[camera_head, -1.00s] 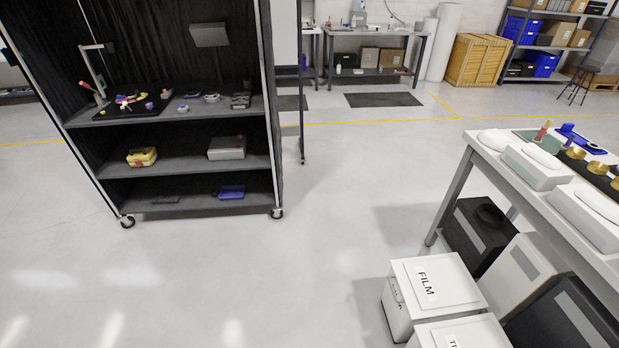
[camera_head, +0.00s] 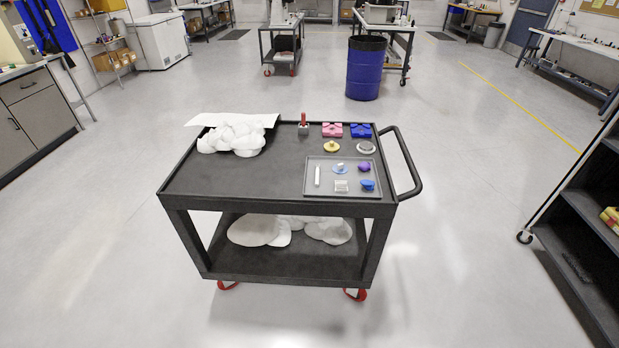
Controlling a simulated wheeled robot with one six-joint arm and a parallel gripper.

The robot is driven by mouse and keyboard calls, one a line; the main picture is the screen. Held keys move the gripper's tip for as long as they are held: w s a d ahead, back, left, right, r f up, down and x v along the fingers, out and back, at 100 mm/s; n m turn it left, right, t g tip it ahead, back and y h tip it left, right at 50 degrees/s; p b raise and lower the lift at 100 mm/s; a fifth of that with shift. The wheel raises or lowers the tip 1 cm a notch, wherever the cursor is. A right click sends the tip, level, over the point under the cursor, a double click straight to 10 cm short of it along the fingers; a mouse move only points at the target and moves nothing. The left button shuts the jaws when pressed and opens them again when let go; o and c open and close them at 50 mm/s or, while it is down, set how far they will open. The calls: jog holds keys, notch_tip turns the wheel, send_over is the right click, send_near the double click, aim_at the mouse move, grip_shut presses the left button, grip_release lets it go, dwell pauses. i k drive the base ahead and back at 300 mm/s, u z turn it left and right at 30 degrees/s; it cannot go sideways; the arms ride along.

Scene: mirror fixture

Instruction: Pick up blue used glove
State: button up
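I cannot make out a blue used glove for certain. A black cart (camera_head: 245,180) stands in the middle of the head view, with a grey tray (camera_head: 312,187) at the right of its top. In the tray lie a small blue item (camera_head: 367,184), a light blue piece (camera_head: 340,169) and a purple piece (camera_head: 364,167); they are too small to identify. A blue block (camera_head: 360,130) sits behind the tray, beside a pink block (camera_head: 332,130). My gripper is not in view.
A crumpled white heap (camera_head: 232,139) lies at the cart's left, and more white material (camera_head: 262,229) on its lower shelf. A handle (camera_head: 408,165) sticks out at the right. A blue drum (camera_head: 365,70) stands behind. A black shelf (camera_head: 590,215) is at the right edge. The floor around the cart is clear.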

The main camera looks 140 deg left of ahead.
aim_at(369, 184)
jog(key=u, duration=4.95)
jog(key=i, duration=1.35)
jog(key=z, duration=0.65)
jog(key=i, duration=0.4)
jog(key=z, duration=0.5)
